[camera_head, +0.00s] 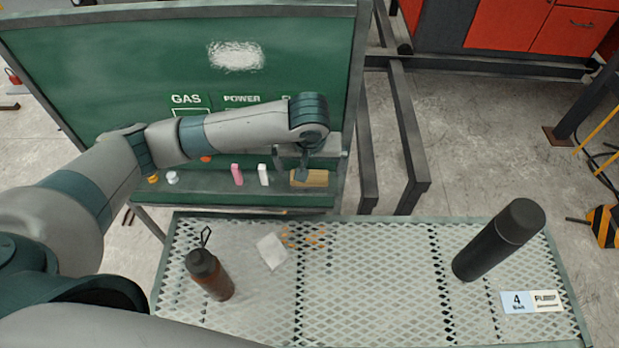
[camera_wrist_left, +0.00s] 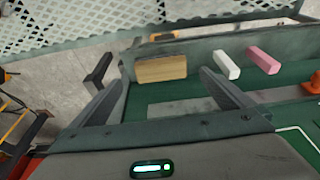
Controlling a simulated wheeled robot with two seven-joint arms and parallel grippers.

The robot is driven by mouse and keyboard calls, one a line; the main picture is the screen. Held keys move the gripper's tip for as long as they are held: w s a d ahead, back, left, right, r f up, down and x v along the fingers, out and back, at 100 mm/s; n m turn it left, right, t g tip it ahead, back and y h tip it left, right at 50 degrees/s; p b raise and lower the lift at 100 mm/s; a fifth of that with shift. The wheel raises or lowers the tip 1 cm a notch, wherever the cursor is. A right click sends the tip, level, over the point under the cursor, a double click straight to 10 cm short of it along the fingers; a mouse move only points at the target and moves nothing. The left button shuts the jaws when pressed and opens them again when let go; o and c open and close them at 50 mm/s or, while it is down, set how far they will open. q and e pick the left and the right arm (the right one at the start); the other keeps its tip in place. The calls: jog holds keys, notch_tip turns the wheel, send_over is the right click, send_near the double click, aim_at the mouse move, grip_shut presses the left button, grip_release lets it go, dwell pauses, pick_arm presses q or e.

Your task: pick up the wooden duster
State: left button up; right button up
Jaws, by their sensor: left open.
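The wooden duster (camera_head: 314,178) is a tan block on the right end of the ledge (camera_head: 215,199) below the green board. In the left wrist view the duster (camera_wrist_left: 161,68) shows between and beyond my finger tips. My left gripper (camera_head: 291,164) is open and empty, pointing down at the duster's left part. Its fingers partly cover the duster in the head view, and I cannot tell whether they touch it. My right gripper is not in view.
In front is a mesh table (camera_head: 370,290) with a brown bottle (camera_head: 211,275), a white piece (camera_head: 271,251) and a black cylinder (camera_head: 497,241). The table's middle is clear.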

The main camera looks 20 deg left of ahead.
aim_at(310, 176)
pick_arm(q)
jog(key=shift+w+a+f+p, duration=0.2)
jog(key=shift+f+p, duration=0.1)
jog(key=shift+f, duration=0.2)
jog(key=p+x, duration=0.1)
jog(key=x, duration=0.2)
jog(key=shift+w+f, duration=0.15)
jog(key=shift+f, duration=0.35)
jog(key=c, duration=1.2)
